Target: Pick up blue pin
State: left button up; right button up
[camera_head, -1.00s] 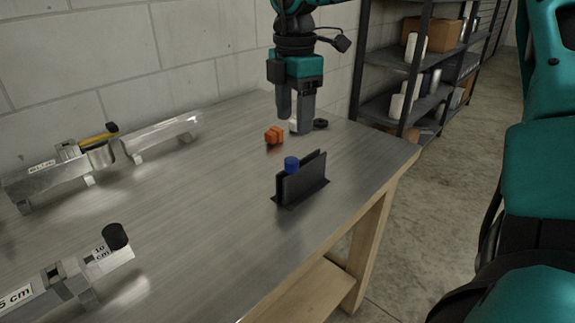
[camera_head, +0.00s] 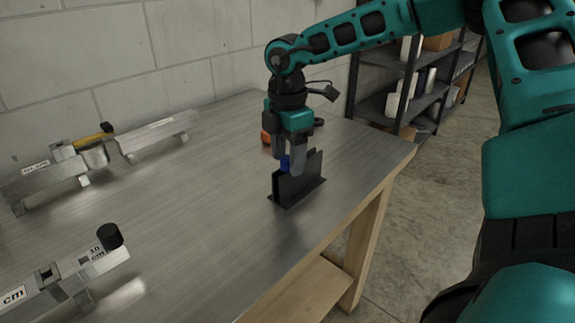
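The blue pin (camera_head: 285,162) stands upright in a dark holder (camera_head: 298,184) with two thin upright plates, near the right side of the metal table. Only a small part of the pin shows. My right gripper (camera_head: 288,160) points down at the holder, with its fingertips at the pin's height and the pin showing between or just beside them. Whether the fingers touch the pin cannot be made out. My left gripper is out of view.
An orange piece (camera_head: 265,137) and a black ring (camera_head: 319,122) lie behind my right gripper. Metal fixtures stand at the left, one with a black knob (camera_head: 109,236). The table (camera_head: 190,215) is clear in the middle. Shelves (camera_head: 400,100) stand behind its right end.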

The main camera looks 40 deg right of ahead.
grip_shut()
dwell(0.3)
jog(key=shift+r, duration=0.15)
